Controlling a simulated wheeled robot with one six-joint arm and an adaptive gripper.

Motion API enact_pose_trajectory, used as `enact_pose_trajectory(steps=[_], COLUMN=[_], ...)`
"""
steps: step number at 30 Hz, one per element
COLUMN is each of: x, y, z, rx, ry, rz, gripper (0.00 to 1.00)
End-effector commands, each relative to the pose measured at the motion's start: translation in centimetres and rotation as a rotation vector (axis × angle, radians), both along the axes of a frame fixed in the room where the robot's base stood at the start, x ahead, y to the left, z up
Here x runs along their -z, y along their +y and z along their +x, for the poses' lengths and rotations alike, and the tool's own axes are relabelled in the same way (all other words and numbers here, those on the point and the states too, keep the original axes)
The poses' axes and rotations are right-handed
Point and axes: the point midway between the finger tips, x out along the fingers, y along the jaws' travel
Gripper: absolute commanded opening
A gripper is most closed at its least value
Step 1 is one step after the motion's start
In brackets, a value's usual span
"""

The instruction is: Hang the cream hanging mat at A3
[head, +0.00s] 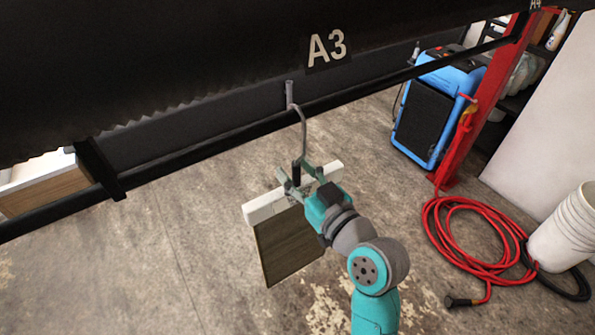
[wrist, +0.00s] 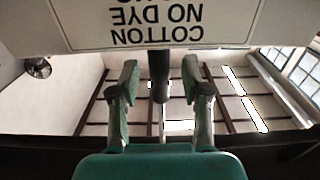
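The hanging mat (head: 285,245) has a cream-white top bar (head: 265,211) and a flat olive-brown panel, hanging below the rack. Its curved grey hook (head: 304,130) rises to a short grey upright peg (head: 289,92) below the A3 label (head: 327,47). The hook's end meets the peg in the picture; whether it rests on it I cannot tell. My gripper (head: 302,173) is around the dark hook stem, just above the bar. In the wrist view my gripper (wrist: 160,80) shows gaps between both fingers and the stem (wrist: 161,78). The white label (wrist: 160,25) reads "COTTON NO DYE", upside down.
The dark rack rail (head: 360,88) crosses above the mat. A second peg (head: 416,50) stands further right. A blue machine (head: 435,105), red post (head: 485,95), coiled red hose (head: 470,235) and white buckets (head: 570,230) are at right. The floor at lower left is clear.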

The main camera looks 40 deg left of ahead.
Motion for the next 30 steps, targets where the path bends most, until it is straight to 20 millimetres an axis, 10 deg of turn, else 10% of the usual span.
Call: enact_pose_trajectory(steps=[30], x=[0.0], y=[-11.1], z=[-4.6], rx=[0.001], ry=[0.000], rz=[0.000], gripper=[0.47])
